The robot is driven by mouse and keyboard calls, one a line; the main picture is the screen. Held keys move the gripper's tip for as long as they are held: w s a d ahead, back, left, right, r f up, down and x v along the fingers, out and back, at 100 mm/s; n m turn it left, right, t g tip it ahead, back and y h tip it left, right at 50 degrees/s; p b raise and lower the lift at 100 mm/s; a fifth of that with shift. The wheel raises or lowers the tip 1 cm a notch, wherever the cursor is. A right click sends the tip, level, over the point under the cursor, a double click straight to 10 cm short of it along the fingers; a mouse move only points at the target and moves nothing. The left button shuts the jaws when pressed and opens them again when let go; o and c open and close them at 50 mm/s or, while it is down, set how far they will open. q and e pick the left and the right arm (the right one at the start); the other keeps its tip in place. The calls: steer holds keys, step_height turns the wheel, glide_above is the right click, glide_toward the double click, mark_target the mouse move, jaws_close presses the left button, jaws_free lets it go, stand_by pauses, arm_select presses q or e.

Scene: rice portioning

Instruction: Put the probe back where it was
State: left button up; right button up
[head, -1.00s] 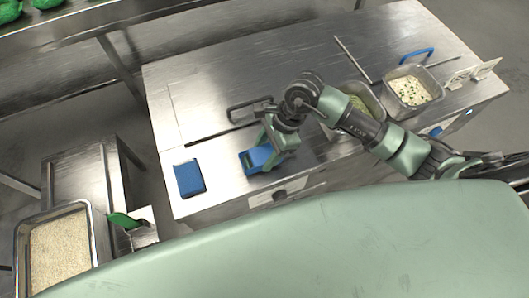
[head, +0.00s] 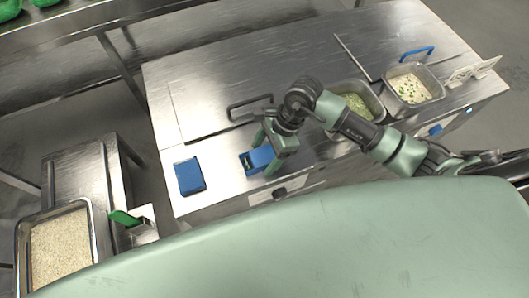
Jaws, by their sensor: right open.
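A blue device (head: 256,161) with a small dark and green patch on its top lies near the front edge of the steel counter; I take it to be the probe, but cannot tell for sure. My right gripper (head: 276,150) is open, its fingers pointing down over the device's right end and hiding part of it. I cannot tell whether the fingers touch it. A second blue block (head: 189,176), flat and rectangular, lies to the left on the counter, apart from the gripper. My left gripper is out of view.
Steel pans of green food (head: 357,103) and white food with green bits (head: 412,90) sit in the counter's right part. A dark lid handle (head: 250,104) stands behind the gripper. A rice tray (head: 62,245) is at lower left beside a green-handled tool (head: 124,218).

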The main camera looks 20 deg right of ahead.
steer(key=shift+d+r, duration=0.15)
steer(key=shift+r, duration=0.2)
steer(key=b+v, duration=0.3)
steer(key=v, duration=0.8)
steer(key=shift+r, duration=0.25)
